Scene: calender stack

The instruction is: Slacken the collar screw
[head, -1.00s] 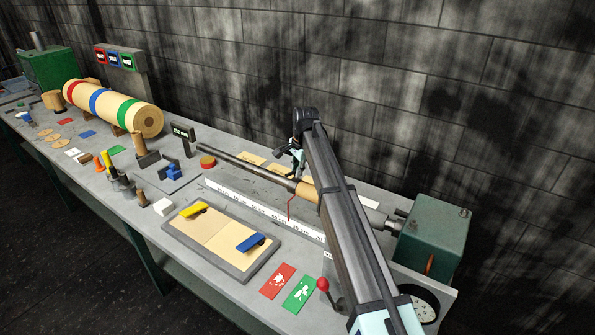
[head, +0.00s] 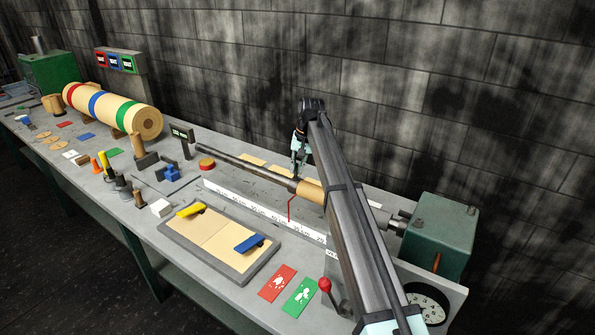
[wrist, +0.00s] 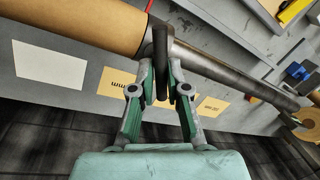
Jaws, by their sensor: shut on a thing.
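A bare steel shaft (head: 245,168) carries a tan core (head: 311,192), with a dark collar (head: 293,186) at the core's left end. My gripper (head: 297,174) comes down from above at the collar.
A white ruler strip (head: 250,207) lies in front of the shaft. A green gearbox (head: 440,235) stands right; the block wall is behind.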

